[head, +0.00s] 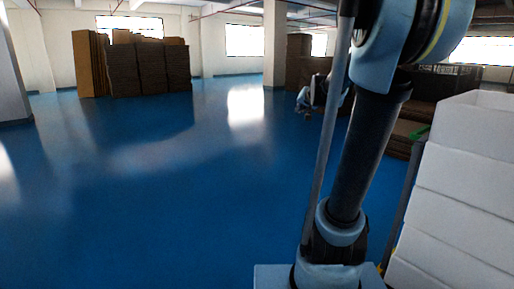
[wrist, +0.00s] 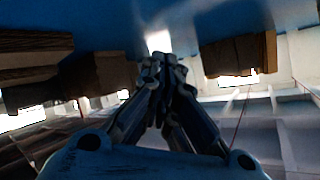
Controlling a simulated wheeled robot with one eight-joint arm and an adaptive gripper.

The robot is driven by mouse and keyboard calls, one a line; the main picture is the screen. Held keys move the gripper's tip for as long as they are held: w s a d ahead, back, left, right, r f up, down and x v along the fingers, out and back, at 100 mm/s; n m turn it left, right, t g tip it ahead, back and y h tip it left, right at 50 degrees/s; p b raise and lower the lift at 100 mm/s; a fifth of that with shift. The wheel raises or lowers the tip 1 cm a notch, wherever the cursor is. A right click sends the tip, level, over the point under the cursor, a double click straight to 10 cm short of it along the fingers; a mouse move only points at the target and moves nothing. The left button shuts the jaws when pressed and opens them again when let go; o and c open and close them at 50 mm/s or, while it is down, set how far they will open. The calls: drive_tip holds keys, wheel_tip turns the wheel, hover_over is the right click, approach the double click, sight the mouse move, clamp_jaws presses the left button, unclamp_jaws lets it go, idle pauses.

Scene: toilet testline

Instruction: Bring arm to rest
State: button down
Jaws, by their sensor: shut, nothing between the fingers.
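My gripper (wrist: 160,62) reaches up the middle of the wrist view, its two dark fingers together at the tips with nothing between them. In the head view my gripper (head: 303,106) is small and partly dark, hanging over the open blue floor beyond my arm's column. My arm rises through the right half of the head view, and part of the forearm is hidden behind its upper links. The wrist view is upside down, with the blue floor at the top.
White stacked boxes (head: 462,190) stand close at the right edge. Stacked brown cardboard (head: 135,68) stands at the back left, with a white pillar (head: 275,45) further right. Darker stacks (head: 405,130) lie behind my arm. The blue floor (head: 150,190) is clear at left and centre.

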drive_tip(key=s+f+n+g, duration=0.1)
drive_tip(key=s+f+g, duration=0.2)
drive_tip(key=s+f, duration=0.5)
drive_tip(key=s+f+n+g+h, duration=0.1)
drive_tip(key=s+f+g, duration=0.2)
drive_tip(key=s+f, duration=0.6)
drive_tip(key=s+f+n+g, duration=0.2)
drive_tip(key=s+f, duration=0.7)
drive_tip(key=s, duration=1.3)
drive_tip(key=shift+s+f+g+h, duration=0.2)
drive_tip(key=shift+g+h, duration=0.2)
drive_tip(key=shift+g, duration=0.7)
drive_tip(key=shift+a, duration=0.15)
